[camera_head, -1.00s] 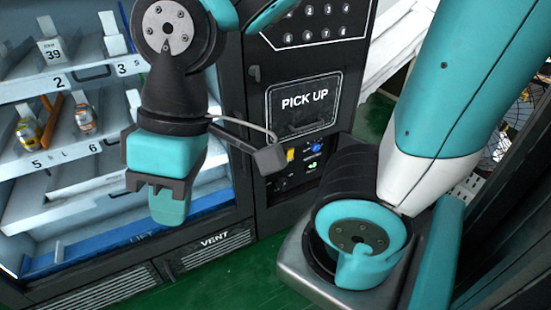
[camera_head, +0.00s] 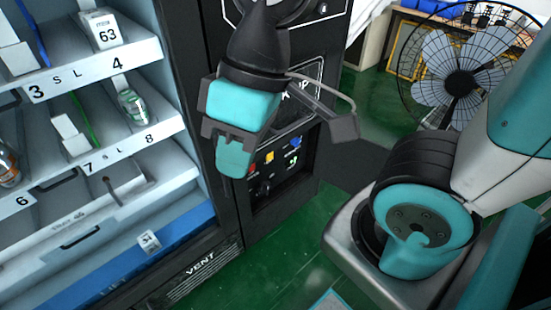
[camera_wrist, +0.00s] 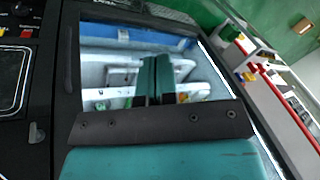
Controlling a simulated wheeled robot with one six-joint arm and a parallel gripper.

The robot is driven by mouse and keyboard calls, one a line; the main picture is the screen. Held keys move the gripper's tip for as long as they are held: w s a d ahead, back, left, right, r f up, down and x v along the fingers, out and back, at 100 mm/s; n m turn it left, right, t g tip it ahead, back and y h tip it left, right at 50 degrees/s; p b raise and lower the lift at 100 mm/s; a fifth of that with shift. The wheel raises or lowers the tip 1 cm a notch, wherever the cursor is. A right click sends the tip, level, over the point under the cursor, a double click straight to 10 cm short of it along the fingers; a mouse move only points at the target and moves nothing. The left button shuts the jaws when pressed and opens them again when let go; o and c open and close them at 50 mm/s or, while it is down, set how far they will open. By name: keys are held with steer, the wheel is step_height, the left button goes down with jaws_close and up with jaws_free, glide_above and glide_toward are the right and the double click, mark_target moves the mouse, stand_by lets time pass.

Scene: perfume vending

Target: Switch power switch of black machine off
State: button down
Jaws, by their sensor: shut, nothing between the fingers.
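The black vending machine (camera_head: 190,85) stands at left and centre in the head view. Its lower right control panel (camera_head: 283,190) carries small red, yellow (camera_head: 269,157), blue (camera_head: 295,141) and green controls, and a black knob (camera_head: 264,187). I cannot tell which one is the power switch. My gripper (camera_head: 234,160) is shut and empty. In the picture it overlaps the panel's left edge and partly hides the PICK UP door. In the wrist view the shut fingers (camera_wrist: 155,80) lie over the machine's glass front, and dark panels with small coloured parts (camera_wrist: 26,33) show at left.
Shelves with numbered boxes (camera_head: 104,32) and bottles (camera_head: 131,104) sit behind the machine's front. A standing fan (camera_head: 460,82) is at back right. Green floor (camera_head: 310,225) lies open before the machine. A red and white structure (camera_wrist: 250,75) shows right in the wrist view.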

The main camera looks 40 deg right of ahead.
steer(key=shift+w+d, duration=0.15)
steer(key=shift+d, duration=0.05)
steer(key=w+d+f+m+t+y+b, duration=0.1)
steer(key=w+d+f+m+t+b, duration=0.25)
steer(key=f+b, duration=0.7)
steer(key=w+d+f+m+t+y+b, duration=0.15)
steer(key=w+f+m+b, duration=0.25)
steer(key=w+f+b, duration=0.5)
steer(key=w+d+f+m+t+y+b, duration=0.1)
steer(key=w+f+m+t+b, duration=0.25)
steer(key=f+b, duration=0.8)
steer(key=w+d+f+m+t+h+b, duration=0.3)
steer(key=d+f+m+b, duration=0.4)
steer(key=b, duration=0.5)
steer(key=w+d+f+m+t+h+b, duration=0.2)
steer(key=d+f+m+t+h+b, duration=0.2)
steer(key=d+f+b, duration=0.8)
steer(key=d+m+b, duration=0.1)
steer(key=m, duration=0.1)
steer(key=shift+w+d+f+m, duration=0.2)
steer(key=shift+w+d+m, duration=0.15)
steer(key=shift+w+m, duration=0.05)
steer(key=shift+w+r+t+p, duration=0.15)
steer(key=shift+t+p, duration=0.1)
steer(key=shift+p, duration=0.15)
